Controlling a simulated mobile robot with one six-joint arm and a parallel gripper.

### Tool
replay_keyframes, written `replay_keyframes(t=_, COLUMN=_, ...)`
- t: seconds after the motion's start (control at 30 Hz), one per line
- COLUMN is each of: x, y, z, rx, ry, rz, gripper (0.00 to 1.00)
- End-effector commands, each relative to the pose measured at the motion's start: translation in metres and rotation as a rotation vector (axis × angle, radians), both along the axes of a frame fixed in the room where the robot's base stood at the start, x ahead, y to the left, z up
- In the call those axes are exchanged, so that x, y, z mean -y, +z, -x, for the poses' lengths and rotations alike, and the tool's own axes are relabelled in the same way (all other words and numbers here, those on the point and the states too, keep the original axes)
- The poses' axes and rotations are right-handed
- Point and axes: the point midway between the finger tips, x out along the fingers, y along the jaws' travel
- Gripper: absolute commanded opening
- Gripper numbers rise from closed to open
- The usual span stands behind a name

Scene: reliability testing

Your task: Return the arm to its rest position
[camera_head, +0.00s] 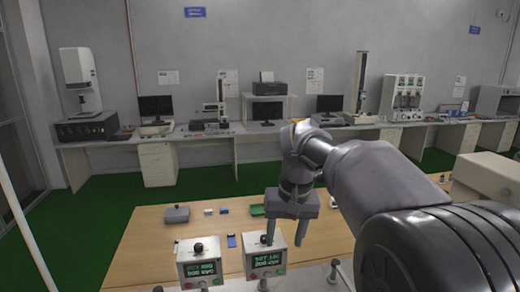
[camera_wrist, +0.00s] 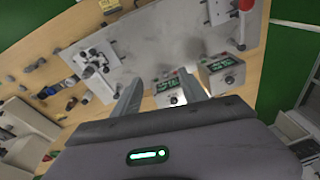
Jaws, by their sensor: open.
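My grey arm reaches in from the right in the head view. My gripper (camera_head: 286,238) points down over the front of the wooden table (camera_head: 150,240), with its two fingers apart and nothing between them. Its left finger overlaps the right display box (camera_head: 264,262) in the picture; I cannot tell whether they touch. In the wrist view the fingers (camera_wrist: 160,82) are also spread and empty, with one display box (camera_wrist: 170,97) showing between them and another display box (camera_wrist: 226,75) to the right.
A second display box (camera_head: 199,268) stands at the left front. A grey block (camera_head: 177,214) and a small blue item (camera_head: 231,240) lie on the table. A grey plate (camera_wrist: 150,45) with fixtures shows in the wrist view. A long bench (camera_head: 205,135) with instruments lines the wall.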

Motion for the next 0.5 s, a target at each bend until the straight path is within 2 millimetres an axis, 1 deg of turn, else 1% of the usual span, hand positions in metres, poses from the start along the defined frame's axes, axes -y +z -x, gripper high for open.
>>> replay_keyframes(t=0.03, x=0.006, y=-0.016, z=0.02, rx=0.023, ry=-0.026, rz=-0.013, gripper=0.5)
replay_keyframes(t=0.07, x=0.01, y=-0.02, z=0.033, rx=0.039, ry=-0.044, rz=-0.024, gripper=0.5)
replay_keyframes(t=0.17, x=0.023, y=-0.049, z=0.092, rx=0.101, ry=-0.124, rz=-0.069, gripper=0.5)
replay_keyframes(t=0.2, x=0.028, y=-0.069, z=0.121, rx=0.13, ry=-0.163, rz=-0.091, gripper=0.5)
replay_keyframes(t=0.27, x=0.035, y=-0.106, z=0.167, rx=0.178, ry=-0.229, rz=-0.127, gripper=0.5)
replay_keyframes(t=0.3, x=0.037, y=-0.131, z=0.194, rx=0.208, ry=-0.271, rz=-0.15, gripper=0.5)
replay_keyframes(t=0.4, x=0.042, y=-0.181, z=0.241, rx=0.261, ry=-0.35, rz=-0.195, gripper=0.5)
replay_keyframes(t=0.5, x=0.043, y=-0.21, z=0.265, rx=0.29, ry=-0.397, rz=-0.22, gripper=0.5)
